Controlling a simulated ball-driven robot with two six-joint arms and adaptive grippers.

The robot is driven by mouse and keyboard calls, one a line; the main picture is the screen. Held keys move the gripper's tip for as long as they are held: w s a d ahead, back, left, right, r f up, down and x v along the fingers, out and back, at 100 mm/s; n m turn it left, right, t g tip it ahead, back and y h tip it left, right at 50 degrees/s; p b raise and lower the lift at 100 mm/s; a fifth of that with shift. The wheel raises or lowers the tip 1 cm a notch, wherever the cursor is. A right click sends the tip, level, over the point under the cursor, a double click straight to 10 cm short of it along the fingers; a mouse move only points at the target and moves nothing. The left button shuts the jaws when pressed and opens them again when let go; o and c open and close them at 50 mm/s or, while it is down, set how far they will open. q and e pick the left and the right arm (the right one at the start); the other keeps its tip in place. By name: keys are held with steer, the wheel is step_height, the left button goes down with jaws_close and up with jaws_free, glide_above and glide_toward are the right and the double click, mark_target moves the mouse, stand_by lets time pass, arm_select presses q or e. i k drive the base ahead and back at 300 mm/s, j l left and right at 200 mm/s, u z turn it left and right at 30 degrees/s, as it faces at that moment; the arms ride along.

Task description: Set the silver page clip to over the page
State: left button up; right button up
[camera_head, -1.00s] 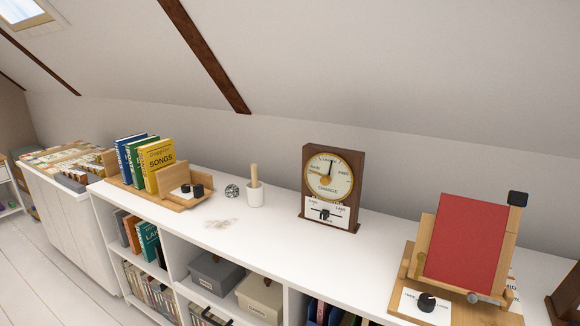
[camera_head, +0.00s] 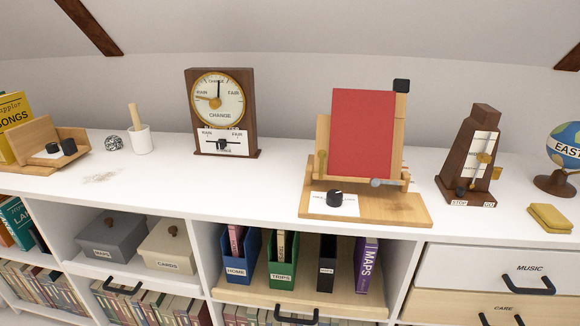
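A wooden book stand (camera_head: 413,213) stands on the white shelf top, right of centre. A red book or panel (camera_head: 362,130) leans upright on it. A small silver-grey clip (camera_head: 385,182) sits at the lower right of the red book, pointing sideways to the right. A brass-coloured clip (camera_head: 322,163) stands upright at the lower left edge. A black knob (camera_head: 334,197) is on a white card on the stand's base. A black block (camera_head: 401,85) tops the post at the upper right. No separate open page is visible. Neither of my grippers is in view.
On the white shelf top (camera_head: 270,190) stand a dial clock (camera_head: 222,142), a white cup (camera_head: 139,140), a dark metronome (camera_head: 470,150), a globe (camera_head: 562,150) and a yellow cloth or sponge (camera_head: 549,217). Open shelves and drawers (camera_head: 500,270) lie below. The top is clear between clock and stand.

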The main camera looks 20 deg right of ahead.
mark_target(375, 182)
steer(key=z, duration=1.25)
